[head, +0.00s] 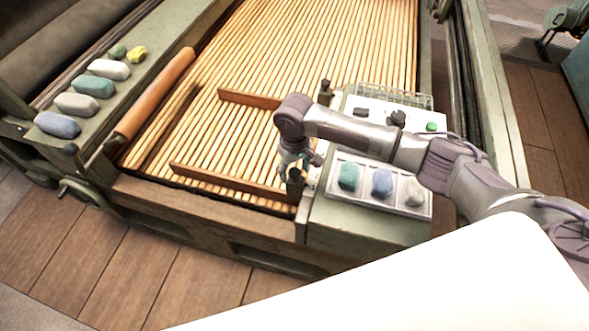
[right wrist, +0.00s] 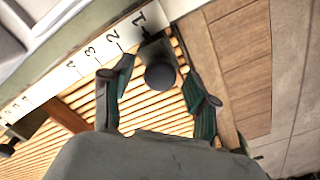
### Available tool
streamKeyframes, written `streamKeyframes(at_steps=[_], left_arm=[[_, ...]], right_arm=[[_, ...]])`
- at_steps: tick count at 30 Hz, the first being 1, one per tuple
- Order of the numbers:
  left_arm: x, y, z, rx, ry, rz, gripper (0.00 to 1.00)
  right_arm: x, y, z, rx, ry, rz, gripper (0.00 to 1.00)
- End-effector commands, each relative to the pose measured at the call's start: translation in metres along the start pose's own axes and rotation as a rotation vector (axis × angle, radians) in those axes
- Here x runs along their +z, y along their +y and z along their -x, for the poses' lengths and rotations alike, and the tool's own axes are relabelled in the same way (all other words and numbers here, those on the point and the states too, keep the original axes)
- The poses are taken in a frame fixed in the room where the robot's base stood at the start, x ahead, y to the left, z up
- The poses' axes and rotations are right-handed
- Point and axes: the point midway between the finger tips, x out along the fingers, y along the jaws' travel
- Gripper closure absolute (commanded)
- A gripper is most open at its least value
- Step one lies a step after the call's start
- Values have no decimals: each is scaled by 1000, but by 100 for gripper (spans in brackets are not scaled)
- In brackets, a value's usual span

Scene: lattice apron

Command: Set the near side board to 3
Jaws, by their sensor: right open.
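The near side board (head: 230,182) is a brown strip lying across the slatted lattice, close to its front end. Its right end runs to my right gripper (head: 298,174). In the right wrist view my right gripper (right wrist: 158,78) is open, its dark green fingers on either side of a round dark knob (right wrist: 160,76), with gaps showing. The number scale (right wrist: 98,56) runs along the rail; a dark block under the knob reaches the scale by the 1. The far side board (head: 248,98) lies further back; its knob (right wrist: 7,149) shows lower left. My left gripper is not in view.
A tray (head: 338,192) with teal, blue and grey lumps stands right of my gripper. Behind my forearm are a panel with a green button (head: 432,127) and a wire basket (head: 400,95). Several coloured lumps and a wooden roller (head: 155,92) are on the left.

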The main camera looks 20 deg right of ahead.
Motion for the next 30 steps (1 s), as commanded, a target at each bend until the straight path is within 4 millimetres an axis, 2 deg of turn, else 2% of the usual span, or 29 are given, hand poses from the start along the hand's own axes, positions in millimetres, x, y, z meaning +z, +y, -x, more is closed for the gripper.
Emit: streamKeyframes(at_steps=[8,19,26,30], left_arm=[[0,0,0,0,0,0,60],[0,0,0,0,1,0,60],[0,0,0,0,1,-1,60],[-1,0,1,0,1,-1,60]], right_arm=[[0,0,-2,0,0,0,41],[0,0,-2,0,0,0,100],[0,1,-1,1,0,0,100],[-12,12,-1,3,0,-5,100]])
